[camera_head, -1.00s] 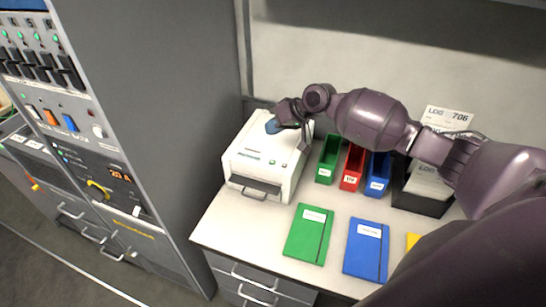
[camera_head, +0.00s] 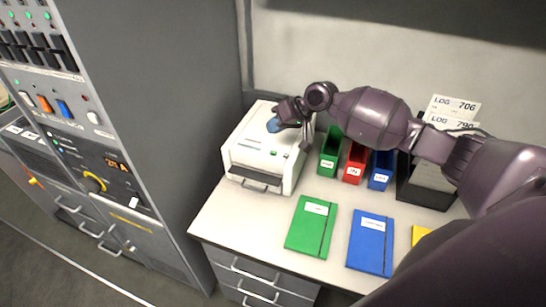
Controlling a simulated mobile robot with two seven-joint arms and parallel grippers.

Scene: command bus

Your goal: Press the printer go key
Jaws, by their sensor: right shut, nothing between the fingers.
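The white printer (camera_head: 245,160) stands at the back left of the desk. I cannot read which is marked go. My right gripper (camera_head: 275,126) reaches in from the right, over the back part of the printer top. It is shut and empty, with a bluish tip, behind the keys in the picture. I cannot tell its height above the printer. My left gripper is out of view.
Green (camera_head: 329,163), red (camera_head: 353,170) and blue (camera_head: 381,176) bins stand right of the printer, near a black holder (camera_head: 425,190) with log cards. Green (camera_head: 312,226) and blue (camera_head: 370,243) binders lie in front. A tall grey cabinet (camera_head: 160,120) stands at left.

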